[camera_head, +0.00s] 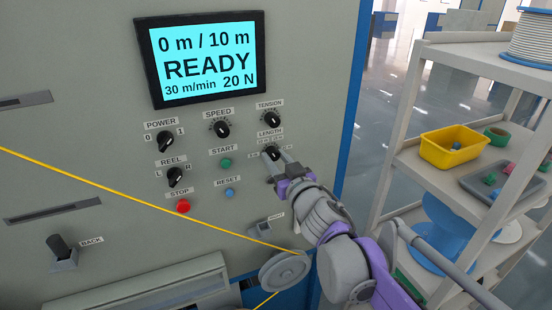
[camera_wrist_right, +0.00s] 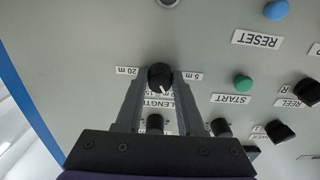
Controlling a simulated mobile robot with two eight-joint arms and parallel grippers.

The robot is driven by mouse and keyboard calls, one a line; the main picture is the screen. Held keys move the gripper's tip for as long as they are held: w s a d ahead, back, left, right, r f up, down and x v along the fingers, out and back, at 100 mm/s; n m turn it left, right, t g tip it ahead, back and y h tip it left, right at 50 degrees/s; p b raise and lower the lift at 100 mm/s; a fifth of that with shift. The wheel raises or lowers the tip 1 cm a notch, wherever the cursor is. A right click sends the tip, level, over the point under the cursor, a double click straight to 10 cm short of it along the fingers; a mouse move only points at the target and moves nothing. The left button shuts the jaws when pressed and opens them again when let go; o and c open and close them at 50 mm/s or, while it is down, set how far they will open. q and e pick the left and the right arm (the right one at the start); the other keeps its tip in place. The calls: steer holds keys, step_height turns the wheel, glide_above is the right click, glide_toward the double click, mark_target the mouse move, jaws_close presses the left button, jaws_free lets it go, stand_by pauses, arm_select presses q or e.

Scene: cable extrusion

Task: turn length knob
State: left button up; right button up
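The black length knob (camera_head: 272,153) is on the grey machine panel, under the LENGTH label at the right. My right gripper (camera_head: 276,157) reaches it from the lower right. In the right wrist view, the length knob (camera_wrist_right: 159,77) sits between the fingertips of my right gripper (camera_wrist_right: 161,79), one on each side, with no clear gap. The knob's white mark points down in that view, between the 20 m and 5 m labels. The display (camera_head: 206,60) reads 0 m / 10 m, READY, 30 m/min, 20 N. My left gripper is not in view.
The tension knob (camera_head: 272,120) is just above; the speed knob (camera_head: 221,129) and green start button (camera_head: 225,162) are to the left. A yellow cable (camera_head: 120,188) crosses the panel to a grey pulley (camera_head: 285,271). Shelves (camera_head: 405,150) stand at the right.

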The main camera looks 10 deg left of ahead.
jaws_close()
steer(key=shift+n, duration=0.3)
steer(key=n, duration=0.2)
steer(key=shift+n, duration=0.3)
steer(key=n, duration=0.2)
steer(key=shift+n, duration=0.3)
steer(key=n, duration=0.5)
steer(key=shift+r+n, duration=0.1)
steer(key=shift+n, duration=0.3)
steer(key=shift+p, duration=0.3)
